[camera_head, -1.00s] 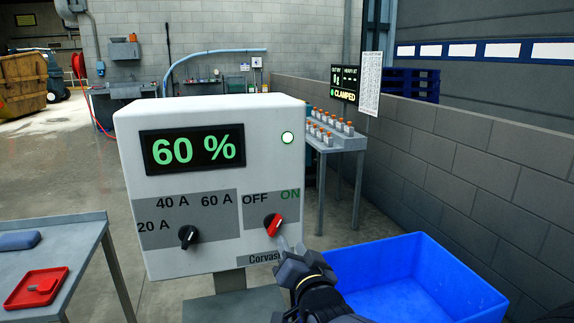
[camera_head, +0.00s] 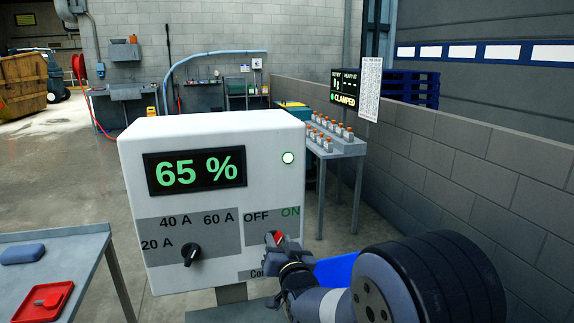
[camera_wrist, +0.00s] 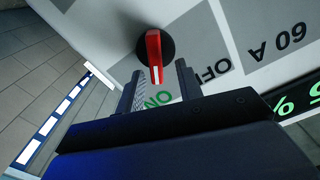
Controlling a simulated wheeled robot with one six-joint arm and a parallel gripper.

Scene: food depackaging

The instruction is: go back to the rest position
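The white control box (camera_head: 215,133) stands in front of me. Its display (camera_head: 195,171) reads 65 %, and a green lamp (camera_head: 288,158) is lit at its upper right. The red-and-black switch (camera_head: 278,237) is partly hidden by my gripper (camera_head: 285,262) in the head view. In the wrist view the red lever of the switch (camera_wrist: 154,55) points toward the ON label. My gripper (camera_wrist: 158,75) is open there, its two fingers apart on either side of the lever's end, with gaps showing.
A blue bin (camera_head: 335,270) is mostly hidden behind my arm. A table (camera_head: 75,248) at left holds a blue block (camera_head: 22,254) and a red tray (camera_head: 62,290). Behind right, a bench (camera_head: 346,152) holds several orange-capped items near a screen (camera_head: 344,88) reading CLAMPED. A block wall (camera_head: 460,170) runs along the right.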

